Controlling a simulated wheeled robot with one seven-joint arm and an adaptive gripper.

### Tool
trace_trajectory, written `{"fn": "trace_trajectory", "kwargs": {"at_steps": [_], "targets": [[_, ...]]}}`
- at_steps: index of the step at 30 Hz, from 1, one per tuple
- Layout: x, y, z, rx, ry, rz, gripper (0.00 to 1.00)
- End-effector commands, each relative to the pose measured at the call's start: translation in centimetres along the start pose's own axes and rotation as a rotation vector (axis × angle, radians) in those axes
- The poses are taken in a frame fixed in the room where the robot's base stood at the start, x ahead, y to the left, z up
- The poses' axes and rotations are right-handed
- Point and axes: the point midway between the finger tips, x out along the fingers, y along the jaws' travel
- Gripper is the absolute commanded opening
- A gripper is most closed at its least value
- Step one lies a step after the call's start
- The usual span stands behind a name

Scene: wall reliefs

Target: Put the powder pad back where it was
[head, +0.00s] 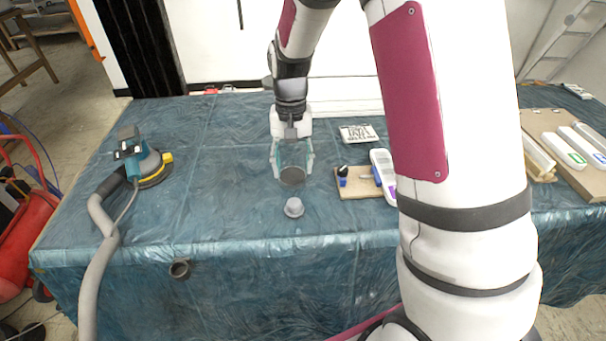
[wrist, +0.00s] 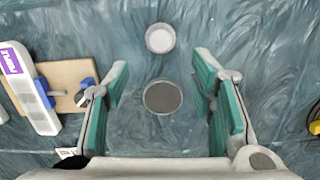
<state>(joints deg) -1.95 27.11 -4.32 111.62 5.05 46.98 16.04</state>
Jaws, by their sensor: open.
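A round dark grey disc with a pale rim (head: 293,177) rests on the plastic-covered table; it also shows in the wrist view (wrist: 162,97). A small pale grey round cup-like piece (head: 294,208) stands nearer the table's front edge; it also shows in the wrist view (wrist: 160,39). I cannot tell for sure which of these is the powder pad. My gripper (head: 292,165) points down over the disc, its fingers apart and empty. In the wrist view the disc lies between the green finger pads (wrist: 162,92), with a gap on both sides.
A board (head: 355,187) with blue-handled items and a white holder with a purple label (head: 383,172) lies to the right. A sander (head: 147,165) with a grey hose (head: 93,240) is at the left. A lettered sign (head: 359,134) lies behind. The table's middle left is clear.

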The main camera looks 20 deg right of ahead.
Motion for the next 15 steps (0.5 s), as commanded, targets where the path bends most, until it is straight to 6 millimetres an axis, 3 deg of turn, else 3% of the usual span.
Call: {"fn": "trace_trajectory", "kwargs": {"at_steps": [5,9,15], "targets": [[-4.0,0.5,2.0,-0.034,0.042,-0.02,0.5],[-8.6,1.6,5.4,-0.089,0.102,-0.041,0.5],[-13.5,3.6,11.2,-0.171,0.19,-0.061,0.5]]}}
